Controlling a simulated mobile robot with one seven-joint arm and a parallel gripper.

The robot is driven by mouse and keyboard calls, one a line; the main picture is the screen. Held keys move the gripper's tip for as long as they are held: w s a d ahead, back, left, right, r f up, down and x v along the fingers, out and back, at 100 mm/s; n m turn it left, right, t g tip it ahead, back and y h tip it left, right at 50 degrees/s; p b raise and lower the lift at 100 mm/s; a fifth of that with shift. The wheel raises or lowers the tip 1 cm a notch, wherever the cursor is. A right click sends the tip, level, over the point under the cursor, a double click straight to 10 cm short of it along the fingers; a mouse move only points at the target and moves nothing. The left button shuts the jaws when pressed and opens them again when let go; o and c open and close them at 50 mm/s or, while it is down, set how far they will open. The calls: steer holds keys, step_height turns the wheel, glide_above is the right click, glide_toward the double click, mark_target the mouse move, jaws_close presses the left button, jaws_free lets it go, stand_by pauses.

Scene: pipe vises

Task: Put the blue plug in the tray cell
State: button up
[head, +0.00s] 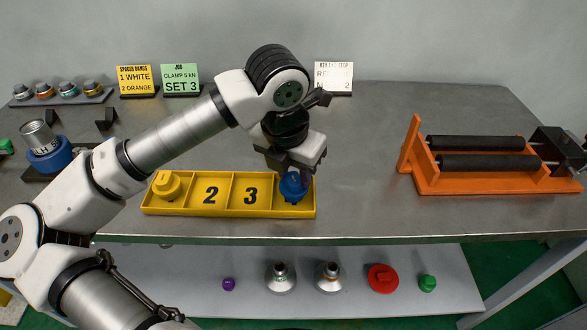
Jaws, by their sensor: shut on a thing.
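The blue plug (293,188) is between the fingers of my gripper (291,170), which points down and is shut on it. The plug is at the rightmost cell of the yellow tray (230,211) and covers most of that cell's number. I cannot tell whether it touches the cell floor or hangs just above it. The cells marked 2 and 3 are empty. A yellow plug (167,184) sits in the leftmost cell.
An orange stand with black rollers (480,162) is at the right. A blue vise-like piece with a metal pipe (45,150) is at the left. Sign cards (181,80) stand at the back. Several parts, including a red one (383,278), lie on the lower shelf. The bench between tray and rollers is clear.

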mark_target(287, 194)
steer(key=shift+f, duration=0.15)
steer(key=o, duration=1.1)
steer(key=v, duration=1.2)
steer(key=shift+r, duration=0.2)
